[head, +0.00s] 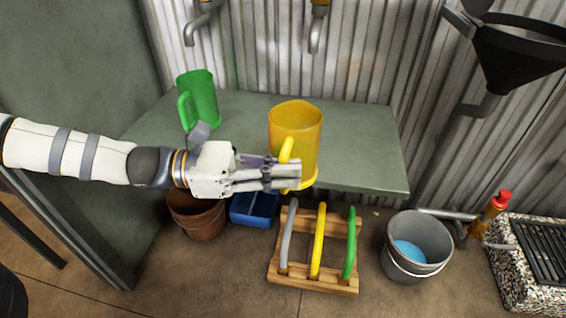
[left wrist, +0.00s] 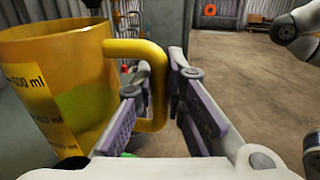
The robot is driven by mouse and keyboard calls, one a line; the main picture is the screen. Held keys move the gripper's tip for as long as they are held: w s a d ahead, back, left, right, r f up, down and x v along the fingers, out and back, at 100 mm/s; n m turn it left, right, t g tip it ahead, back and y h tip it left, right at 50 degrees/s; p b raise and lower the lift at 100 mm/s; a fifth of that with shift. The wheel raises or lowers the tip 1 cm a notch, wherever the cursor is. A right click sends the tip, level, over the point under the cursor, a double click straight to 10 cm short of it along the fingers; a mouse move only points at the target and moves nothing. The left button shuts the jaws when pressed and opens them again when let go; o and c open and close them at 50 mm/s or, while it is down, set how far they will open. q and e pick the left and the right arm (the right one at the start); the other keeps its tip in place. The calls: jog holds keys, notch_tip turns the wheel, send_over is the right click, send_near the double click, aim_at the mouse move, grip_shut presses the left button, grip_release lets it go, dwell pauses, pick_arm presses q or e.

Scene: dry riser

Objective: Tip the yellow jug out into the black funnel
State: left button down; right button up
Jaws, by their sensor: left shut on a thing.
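The yellow jug (head: 295,130) is upright at the front part of the grey-green shelf (head: 365,150); I cannot tell whether its base touches the shelf. My left gripper (head: 290,175) is shut on its handle. The left wrist view shows the jug (left wrist: 45,60) with volume marks, the handle between the finger pads (left wrist: 150,105), and a greenish patch showing through the wall. The black funnel (head: 512,52) is at the upper right, apart from the jug, on a dark pipe. My right gripper is not in view.
A green jug (head: 202,97) stands on the shelf at left. Taps (head: 317,30) hang above. Below are a brown pot (head: 200,215), a blue bin (head: 253,208), a wooden rack (head: 285,275) with coloured hoses, a grey bucket (head: 415,240) and a grated drain (head: 540,290).

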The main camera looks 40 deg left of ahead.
pick_arm(q)
jog(key=s+d+p, duration=0.1)
jog(key=s+d, duration=0.3)
jog(key=s, duration=0.4)
jog(key=shift+s+d, duration=0.15)
jog(key=shift+d, duration=0.1)
dwell(0.6)
jog(key=shift+r, duration=0.15)
